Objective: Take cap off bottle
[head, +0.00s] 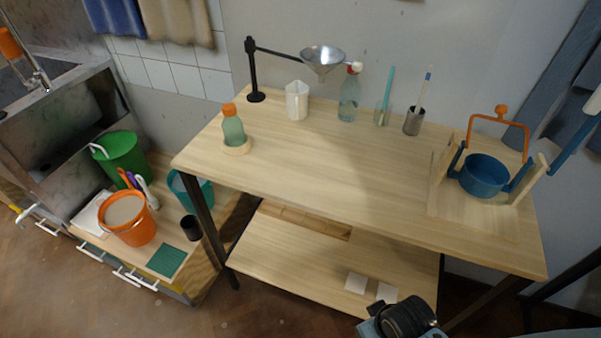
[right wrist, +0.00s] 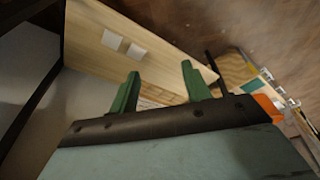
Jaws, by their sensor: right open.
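A green bottle (head: 233,130) with an orange cap (head: 229,110) stands upright in a round wooden holder (head: 237,150) at the left end of the workbench. A clear, pale bottle (head: 348,108) with a red and white cap (head: 355,67) stands at the back, beside the funnel. Both caps sit on their bottles. My right gripper (right wrist: 160,69) shows two green fingers, open and empty, in the right wrist view. Part of my right arm shows low in the head view, in front of the bench and far from both bottles. My left gripper is not in view.
The bench (head: 330,180) is clear in the middle and front.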

